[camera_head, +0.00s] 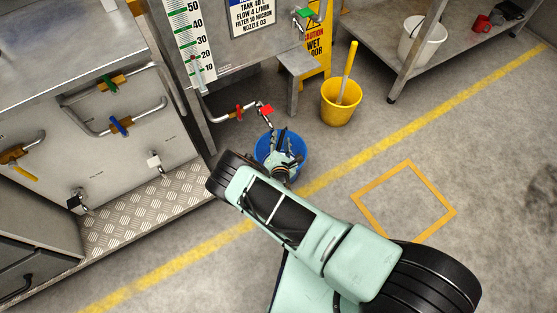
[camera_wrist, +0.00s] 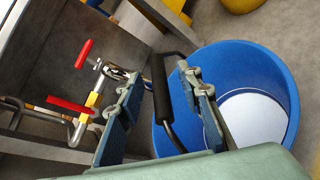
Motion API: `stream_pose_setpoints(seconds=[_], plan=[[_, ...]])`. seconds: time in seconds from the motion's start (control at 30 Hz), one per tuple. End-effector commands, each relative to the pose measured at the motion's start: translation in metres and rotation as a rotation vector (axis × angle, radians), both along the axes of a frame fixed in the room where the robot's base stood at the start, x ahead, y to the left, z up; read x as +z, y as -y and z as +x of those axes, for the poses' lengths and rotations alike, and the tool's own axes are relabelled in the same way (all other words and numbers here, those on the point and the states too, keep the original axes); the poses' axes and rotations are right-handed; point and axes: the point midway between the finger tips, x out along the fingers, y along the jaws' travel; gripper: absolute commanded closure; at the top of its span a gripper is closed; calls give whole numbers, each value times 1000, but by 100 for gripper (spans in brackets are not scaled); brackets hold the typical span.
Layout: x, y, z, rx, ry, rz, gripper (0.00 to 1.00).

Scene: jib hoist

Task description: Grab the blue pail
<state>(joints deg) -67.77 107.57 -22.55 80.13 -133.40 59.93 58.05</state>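The blue pail (camera_head: 299,150) stands on the floor below the tank's outlet pipe, partly covered by my gripper (camera_head: 281,138). In the wrist view the pail (camera_wrist: 270,72) is on the right, with a pale round area inside it. Its wire bail with a black grip (camera_wrist: 159,85) stands up at the pail's left side. My gripper (camera_wrist: 159,73) is open, one finger on each side of the black grip. A narrow gap seems to show on both sides of the grip; I cannot tell contact for certain.
Red-handled valves (camera_wrist: 84,53) and piping are close left of my gripper. A yellow bucket (camera_head: 338,112) with a handle stands behind right, near a small metal stand (camera_head: 300,64) and a yellow wet-floor sign (camera_head: 319,45). An orange square (camera_head: 372,207) marks clear floor at right.

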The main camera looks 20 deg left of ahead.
Motion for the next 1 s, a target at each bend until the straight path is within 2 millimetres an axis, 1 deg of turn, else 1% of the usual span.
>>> stream_pose_setpoints(seconds=[0.37, 0.67, 1.0], plan=[[-1, 2, 1, 2, 0, -1, 67], [-1, 2, 1, 1, 0, 0, 99], [-1, 2, 1, 1, 0, 0, 100]])
